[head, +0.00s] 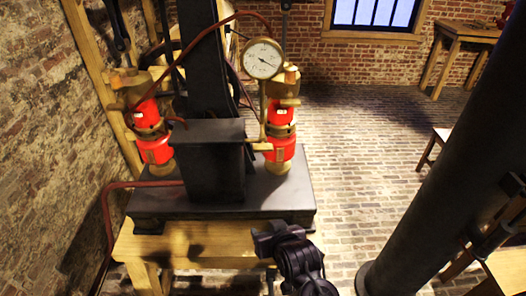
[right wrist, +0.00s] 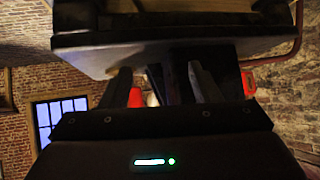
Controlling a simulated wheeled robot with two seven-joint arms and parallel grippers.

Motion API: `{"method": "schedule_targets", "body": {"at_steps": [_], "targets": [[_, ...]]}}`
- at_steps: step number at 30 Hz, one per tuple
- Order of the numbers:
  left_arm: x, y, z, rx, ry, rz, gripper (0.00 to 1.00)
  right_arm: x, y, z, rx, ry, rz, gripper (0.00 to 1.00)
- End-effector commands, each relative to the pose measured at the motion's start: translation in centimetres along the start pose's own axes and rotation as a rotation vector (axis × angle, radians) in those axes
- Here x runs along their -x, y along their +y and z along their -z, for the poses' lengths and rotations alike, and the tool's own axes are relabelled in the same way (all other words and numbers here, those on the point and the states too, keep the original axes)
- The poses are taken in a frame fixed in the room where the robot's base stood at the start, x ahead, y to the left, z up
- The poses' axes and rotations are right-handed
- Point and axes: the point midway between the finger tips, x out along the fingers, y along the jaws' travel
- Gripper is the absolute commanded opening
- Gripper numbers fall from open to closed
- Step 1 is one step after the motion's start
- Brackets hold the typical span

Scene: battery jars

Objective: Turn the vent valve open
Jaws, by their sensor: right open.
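I cannot single out the vent valve for certain. Two red and brass fittings stand on the black machine base (head: 240,200), one left (head: 155,150) and one right (head: 279,152) of a dark central column (head: 207,80). A round white-faced gauge (head: 262,58) sits above the right fitting. My right gripper (head: 268,238) is in front of the base's near right edge, low and apart from both fittings. In the right wrist view its fingers (right wrist: 162,80) are spread with nothing gripped between them. My left gripper is not in view.
A wooden stand (head: 190,243) carries the machine base. A thick dark pillar (head: 455,140) slants across the right side. A red hose (head: 112,198) runs at the left by the brick wall (head: 45,110). Brick floor (head: 355,165) lies clear between base and pillar.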

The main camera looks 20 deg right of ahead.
Motion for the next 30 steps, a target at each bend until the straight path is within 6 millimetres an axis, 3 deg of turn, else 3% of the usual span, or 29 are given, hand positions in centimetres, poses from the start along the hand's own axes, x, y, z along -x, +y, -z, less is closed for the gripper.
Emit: {"method": "schedule_targets", "body": {"at_steps": [8, 12, 16, 22, 30], "targets": [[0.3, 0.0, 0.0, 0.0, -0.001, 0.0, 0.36, -1.4, -0.8, 8.2, -0.065, 0.481, -0.105, 0.56], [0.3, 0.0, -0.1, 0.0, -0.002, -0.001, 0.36, -0.1, -0.6, 11.7, -0.032, 0.776, -0.192, 0.56], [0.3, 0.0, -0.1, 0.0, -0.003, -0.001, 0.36, 1.7, -0.5, 13.4, 0.017, 0.975, -0.248, 0.56], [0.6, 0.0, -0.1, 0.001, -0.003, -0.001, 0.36, 3.0, -0.6, 14.6, 0.054, 1.092, -0.278, 0.56], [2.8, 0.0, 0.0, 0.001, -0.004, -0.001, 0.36, 1.6, 0.2, 18.4, 0.055, 1.095, -0.28, 0.56]]}}
